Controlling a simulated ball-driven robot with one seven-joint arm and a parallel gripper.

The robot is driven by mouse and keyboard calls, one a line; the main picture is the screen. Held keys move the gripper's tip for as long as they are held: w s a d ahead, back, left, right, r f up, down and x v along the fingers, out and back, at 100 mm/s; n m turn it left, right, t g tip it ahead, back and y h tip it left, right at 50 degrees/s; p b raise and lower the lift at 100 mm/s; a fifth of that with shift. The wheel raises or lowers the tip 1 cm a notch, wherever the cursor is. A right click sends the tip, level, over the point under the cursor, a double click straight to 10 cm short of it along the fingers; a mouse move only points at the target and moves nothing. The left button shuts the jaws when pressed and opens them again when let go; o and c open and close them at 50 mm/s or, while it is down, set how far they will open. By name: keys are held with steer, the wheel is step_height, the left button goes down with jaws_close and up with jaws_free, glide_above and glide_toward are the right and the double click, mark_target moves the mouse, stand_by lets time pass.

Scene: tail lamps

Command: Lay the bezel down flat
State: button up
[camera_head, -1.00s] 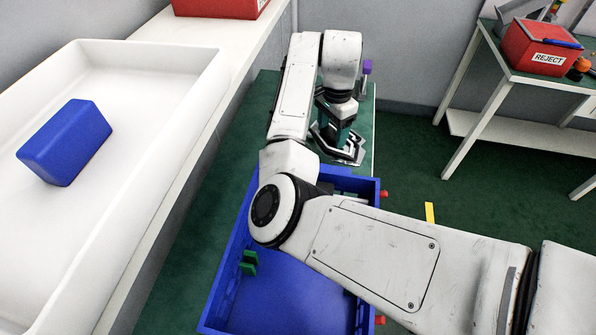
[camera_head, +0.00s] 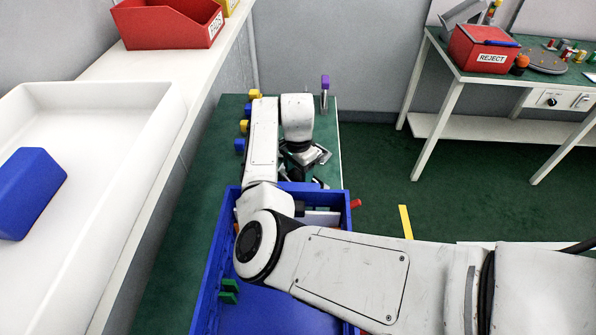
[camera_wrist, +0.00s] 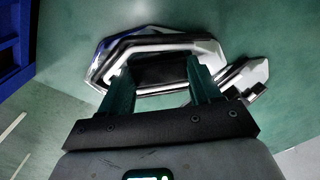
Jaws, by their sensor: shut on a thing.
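The bezel (camera_wrist: 160,44), a chrome angular ring around a dark opening, is in front of my gripper (camera_wrist: 160,78) in the wrist view. My gripper is shut on it, with a green finger on each side; the fingertips hide part of the rim. In the head view the bezel (camera_head: 318,156) shows as a small silver shape beside my gripper (camera_head: 298,168), low over the green bench (camera_head: 225,130). My arm hides much of it. I cannot tell whether the bezel touches the bench.
Another shiny silver piece (camera_wrist: 248,76) lies close to the bezel's right in the wrist view. A blue crate (camera_head: 212,270) stands on the near side. A purple-topped post (camera_head: 325,88) stands at the back.

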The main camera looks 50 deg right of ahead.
mark_target(298, 175)
steer(key=shift+f, duration=0.1)
steer(key=o, duration=1)
steer(key=shift+o, duration=0.2)
step_height(298, 175, up, 12)
